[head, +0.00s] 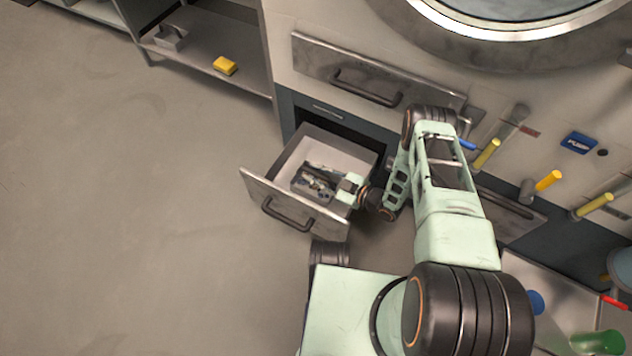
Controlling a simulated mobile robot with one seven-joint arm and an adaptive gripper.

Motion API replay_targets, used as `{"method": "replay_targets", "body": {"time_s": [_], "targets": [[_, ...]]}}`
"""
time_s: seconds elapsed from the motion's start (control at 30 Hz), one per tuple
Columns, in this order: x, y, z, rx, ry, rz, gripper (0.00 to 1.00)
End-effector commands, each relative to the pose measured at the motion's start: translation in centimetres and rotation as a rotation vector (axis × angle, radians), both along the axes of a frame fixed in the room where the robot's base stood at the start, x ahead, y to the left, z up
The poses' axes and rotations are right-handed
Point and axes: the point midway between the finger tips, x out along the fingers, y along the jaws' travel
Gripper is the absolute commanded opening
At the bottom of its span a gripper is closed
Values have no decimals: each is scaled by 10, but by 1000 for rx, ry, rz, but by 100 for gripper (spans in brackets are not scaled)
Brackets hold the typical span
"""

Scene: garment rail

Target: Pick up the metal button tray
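A small dark grey tray (300,190), which looks like the metal button tray, lies inside a pulled-out drawer (289,160). Small light and dark shapes show in it, too small to tell apart. My gripper (322,184) reaches into the drawer from the right, at the tray's right side and partly over it. The fingers blend with the tray, so I cannot tell whether they are open, touching it or shut on it. My wrist hides the drawer's right part.
The drawer front with its dark handle (287,215) sticks out over the floor. A closed drawer (365,85) is above. At left, a shelf (205,50) holds a yellow block (225,66). Yellow-handled levers (548,181) stick out at right. The floor at left is clear.

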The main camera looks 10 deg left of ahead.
Motion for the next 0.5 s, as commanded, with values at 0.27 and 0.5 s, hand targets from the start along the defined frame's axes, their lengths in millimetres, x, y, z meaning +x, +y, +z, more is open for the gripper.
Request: {"method": "replay_targets", "body": {"time_s": [0.27,0.5], "targets": [[0,0,0,0,0,0,0],[0,0,0,1,0,0,0]]}}
